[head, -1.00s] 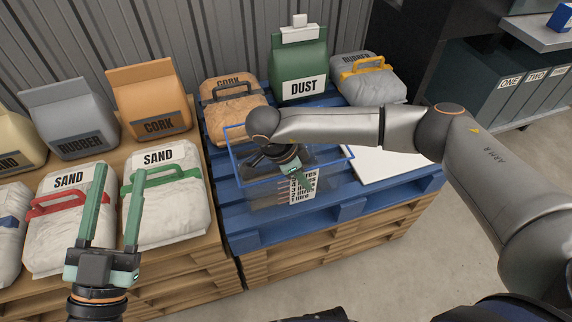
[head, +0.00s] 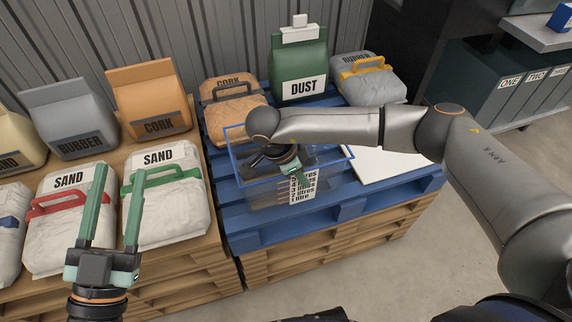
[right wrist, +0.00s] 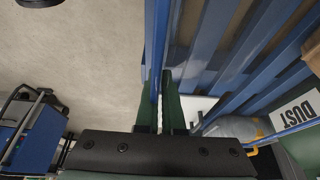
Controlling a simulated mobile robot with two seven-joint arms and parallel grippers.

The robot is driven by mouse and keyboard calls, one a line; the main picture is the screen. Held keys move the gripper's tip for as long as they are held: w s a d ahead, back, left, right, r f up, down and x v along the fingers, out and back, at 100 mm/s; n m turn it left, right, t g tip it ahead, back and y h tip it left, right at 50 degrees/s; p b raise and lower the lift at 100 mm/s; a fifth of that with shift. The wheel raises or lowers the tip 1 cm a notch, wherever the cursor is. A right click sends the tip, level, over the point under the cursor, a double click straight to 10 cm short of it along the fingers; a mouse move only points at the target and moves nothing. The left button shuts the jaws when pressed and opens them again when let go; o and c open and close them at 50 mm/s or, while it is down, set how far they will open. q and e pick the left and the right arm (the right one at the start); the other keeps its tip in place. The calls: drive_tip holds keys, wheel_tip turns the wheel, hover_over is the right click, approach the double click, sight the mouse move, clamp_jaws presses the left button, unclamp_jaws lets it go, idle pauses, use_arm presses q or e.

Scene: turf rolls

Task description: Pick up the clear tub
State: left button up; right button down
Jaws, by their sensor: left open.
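The clear tub (head: 265,195) has a blue rim and a litre scale on its front wall. It stands on the blue pallet (head: 260,233) in the head view. My left gripper (head: 118,182) is open and empty, in front of the sand bags.
A cork bag (head: 235,118), a green dust bag (head: 299,68) and a grey rubber bag (head: 370,85) stand behind the tub. A white board (head: 390,165) lies to its right. Floor in front is clear.

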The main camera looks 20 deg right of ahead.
drive_tip(key=shift+w+r, duration=0.1)
drive_tip(key=shift+r, duration=0.05)
idle(0.5)
wheel_tip(320, 180, up, 9)
drive_tip(key=shift+r+p, duration=0.1)
drive_tip(key=shift+p, duration=0.95)
use_arm(q)
wheel_tip(320, 180, down, 12)
drive_tip(key=w+n+g+y, duration=0.2)
drive_tip(key=n+g+y, duration=0.1)
drive_tip(key=g+y, duration=0.1)
drive_tip(key=shift+a+r, duration=0.2)
drive_tip(key=shift+a, duration=0.25)
use_arm(e)
drive_tip(key=shift+r, duration=0.35)
